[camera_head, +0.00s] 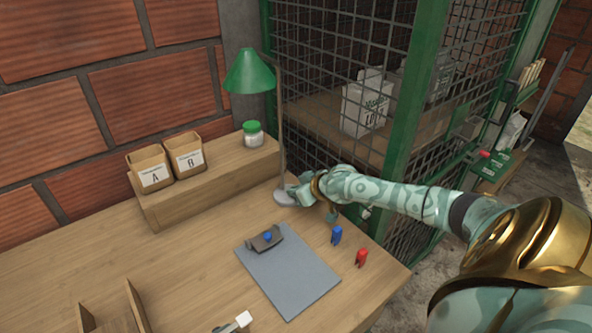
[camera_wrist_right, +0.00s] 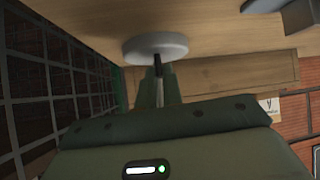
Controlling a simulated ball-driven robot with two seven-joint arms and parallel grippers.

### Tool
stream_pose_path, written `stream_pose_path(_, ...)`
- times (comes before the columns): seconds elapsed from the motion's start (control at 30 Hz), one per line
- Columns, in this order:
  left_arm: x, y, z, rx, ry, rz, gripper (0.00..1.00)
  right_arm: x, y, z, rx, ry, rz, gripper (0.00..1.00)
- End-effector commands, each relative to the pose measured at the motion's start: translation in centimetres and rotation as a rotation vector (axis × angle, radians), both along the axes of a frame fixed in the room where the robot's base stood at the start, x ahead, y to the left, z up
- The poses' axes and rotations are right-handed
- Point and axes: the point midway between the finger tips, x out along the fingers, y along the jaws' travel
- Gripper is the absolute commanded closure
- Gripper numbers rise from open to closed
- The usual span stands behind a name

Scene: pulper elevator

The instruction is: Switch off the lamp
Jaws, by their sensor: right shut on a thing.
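The lamp has a green cone shade (camera_head: 250,72), a thin upright pole and a round pale base (camera_head: 283,198). It stands on the table next to the raised shelf. My right gripper (camera_head: 293,191) reaches in from the right, low at the lamp just above its base. In the right wrist view, the base (camera_wrist_right: 156,49) appears upside down at the top. The fingers of my right gripper (camera_wrist_right: 157,86) are shut on the lamp's thin stem there. Whether the lamp is lit is not clear, and I cannot make out a switch.
A clipboard (camera_head: 288,272), a blue figure (camera_head: 337,236) and a red figure (camera_head: 361,258) lie near my right arm. Boxes A (camera_head: 150,170) and B (camera_head: 185,155) and a green-lidded jar (camera_head: 253,135) stand on the shelf. A green mesh cage (camera_head: 400,130) borders the table's far side.

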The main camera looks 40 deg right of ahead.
Motion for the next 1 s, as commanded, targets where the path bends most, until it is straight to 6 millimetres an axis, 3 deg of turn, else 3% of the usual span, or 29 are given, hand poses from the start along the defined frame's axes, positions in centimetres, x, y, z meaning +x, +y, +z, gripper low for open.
stream_pose_path(0.33, 0.0, 0.0, 0.0, 0.000, 0.000, 0.000, 0.16, 0.0, 0.0, -0.1, 0.000, -0.003, 0.000, 1.00)
stream_pose_path(0.43, 0.0, 0.0, 0.0, 0.000, 0.000, 0.000, 0.16, 0.0, 0.0, -0.1, 0.000, -0.003, 0.000, 0.70)
stream_pose_path(0.77, 0.1, 0.0, 0.2, 0.000, -0.002, 0.000, 0.16, -0.2, 0.0, 0.2, 0.000, -0.003, -0.001, 0.70)
stream_pose_path(1.0, 1.0, 0.0, 3.1, 0.000, -0.022, 0.000, 0.16, -3.6, -0.1, 3.2, -0.002, -0.002, 0.002, 0.70)
